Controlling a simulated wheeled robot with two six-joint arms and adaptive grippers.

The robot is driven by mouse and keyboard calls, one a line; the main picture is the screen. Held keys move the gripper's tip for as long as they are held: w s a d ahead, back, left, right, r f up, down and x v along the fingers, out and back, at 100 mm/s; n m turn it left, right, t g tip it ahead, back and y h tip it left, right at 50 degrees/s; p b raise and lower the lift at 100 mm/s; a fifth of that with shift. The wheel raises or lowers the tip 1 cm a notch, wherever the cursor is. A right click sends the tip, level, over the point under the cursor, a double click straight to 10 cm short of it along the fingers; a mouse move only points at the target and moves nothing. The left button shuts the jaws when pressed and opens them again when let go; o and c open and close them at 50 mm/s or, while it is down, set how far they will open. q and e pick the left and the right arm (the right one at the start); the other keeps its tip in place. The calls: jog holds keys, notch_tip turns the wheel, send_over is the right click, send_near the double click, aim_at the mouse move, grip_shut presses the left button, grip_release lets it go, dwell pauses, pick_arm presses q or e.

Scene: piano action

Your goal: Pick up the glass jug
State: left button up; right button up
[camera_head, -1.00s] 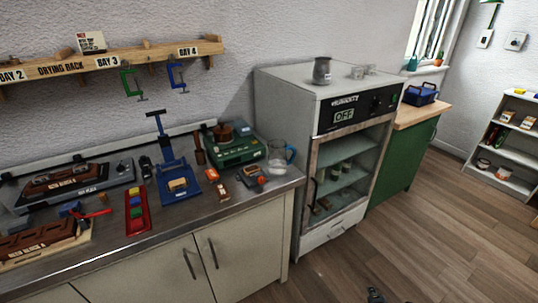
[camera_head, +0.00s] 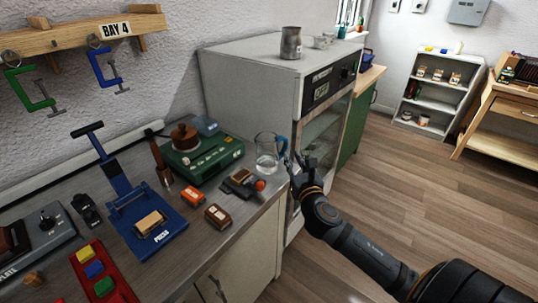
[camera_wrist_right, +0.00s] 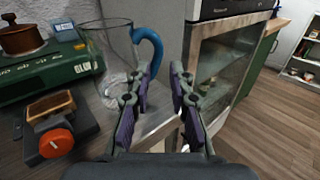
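The clear glass jug (camera_head: 266,155) with a blue handle stands upright at the right end of the metal counter. It also shows in the right wrist view (camera_wrist_right: 108,62), with its blue handle toward my fingers. My right gripper (camera_head: 297,160) is beside the jug on its handle side, just past the counter's edge. In the wrist view, the fingers (camera_wrist_right: 163,72) are apart with nothing held between them. The left finger overlaps the low part of the handle; I cannot tell whether they touch. My left gripper is not in view.
A green device (camera_head: 205,162) with a brown pot stands left of the jug. A grey tool with an orange knob (camera_head: 242,184) lies in front of it. The white cabinet (camera_head: 245,95) with a glass door rises close behind the gripper. Open floor lies to the right.

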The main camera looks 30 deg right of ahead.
aim_at(286, 145)
jog(key=shift+w, duration=0.45)
jog(key=shift+w+d+r, duration=0.15)
jog(key=shift+w+d, duration=0.05)
jog(key=shift+w, duration=0.1)
jog(key=x, duration=0.4)
jog(key=shift+w+p, duration=0.3)
jog(key=shift+p, duration=0.05)
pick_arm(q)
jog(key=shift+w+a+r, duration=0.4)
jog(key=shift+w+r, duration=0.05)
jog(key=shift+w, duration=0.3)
pick_arm(e)
jog(key=shift+s, duration=0.1)
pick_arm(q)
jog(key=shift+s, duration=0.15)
pick_arm(e)
grip_shut()
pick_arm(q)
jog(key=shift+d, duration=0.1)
pick_arm(e)
jog(key=shift+a, duration=0.1)
